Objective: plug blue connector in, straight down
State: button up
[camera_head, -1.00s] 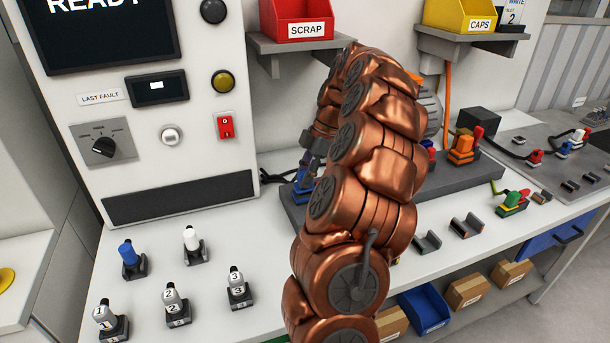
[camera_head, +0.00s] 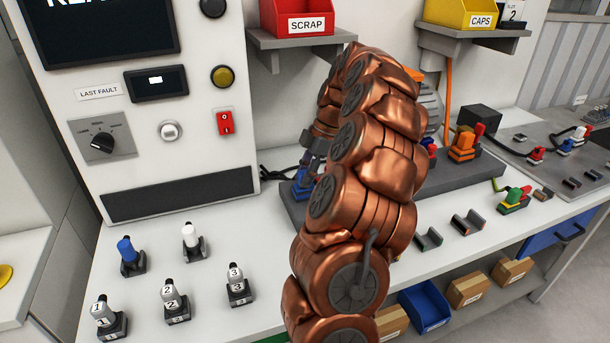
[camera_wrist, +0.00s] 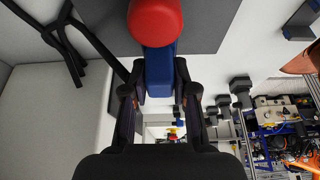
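The blue connector (camera_wrist: 159,75) sits between the two fingers of my gripper (camera_wrist: 160,90) in the wrist view, with a finger close against each side. A rounded red part (camera_wrist: 155,20) lies at its upper end in that view. In the head view, my gripper (camera_head: 314,150) is mostly hidden behind my copper arm. Blue (camera_head: 302,187) shows just below it, at the left end of the grey drive-unit base (camera_head: 290,212). The connector's lower end and its socket are hidden, so I cannot tell whether it is seated.
Grey connectors with numbers (camera_head: 172,300) and blue- and white-topped ones (camera_head: 130,255) stand on the bench at left. An orange connector (camera_head: 463,145) is on the base's right part. The control cabinet (camera_head: 230,100) rises behind. Two empty grey cradles (camera_head: 467,222) lie at right.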

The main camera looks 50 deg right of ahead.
jog(key=o, duration=0.5)
jog(key=p+v, duration=0.1)
jog(key=v, duration=0.3)
jog(key=a+p+v, duration=0.1)
jog(key=v, duration=0.3)
jog(key=w+p+v, duration=0.1)
jog(key=p+v, duration=0.1)
jog(key=v, duration=0.2)
jog(key=shift+s+a+r, duration=0.1)
jog(key=shift+a+r, duration=0.15)
jog(key=shift+r, duration=0.15)
dwell(0.3)
